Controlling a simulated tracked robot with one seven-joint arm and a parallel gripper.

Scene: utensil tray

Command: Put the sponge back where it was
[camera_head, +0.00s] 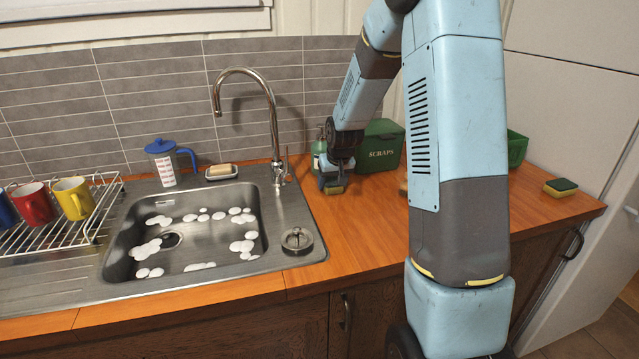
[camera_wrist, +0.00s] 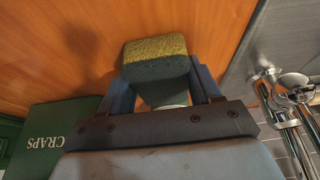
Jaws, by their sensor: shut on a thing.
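My gripper (camera_head: 333,180) is low over the wooden counter, right of the sink and in front of the green scraps box. It is shut on a sponge (camera_wrist: 155,47) with an olive-yellow face and a dark green side. In the wrist view the sponge sits between the two fingers and sticks out past their tips. In the head view only a small yellowish part of this sponge (camera_head: 334,190) shows. I cannot tell whether it touches the counter. A second sponge (camera_head: 561,187), yellow and dark green, lies at the counter's right end.
The scraps box (camera_head: 381,146) and a green bottle (camera_head: 318,148) stand close to my gripper. The sink (camera_head: 120,265), tap (camera_head: 273,125), soap dish (camera_head: 221,174) and blue-lidded jug (camera_head: 163,166) are left. A green bin (camera_head: 517,148) is partly behind my arm. The front right counter is clear.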

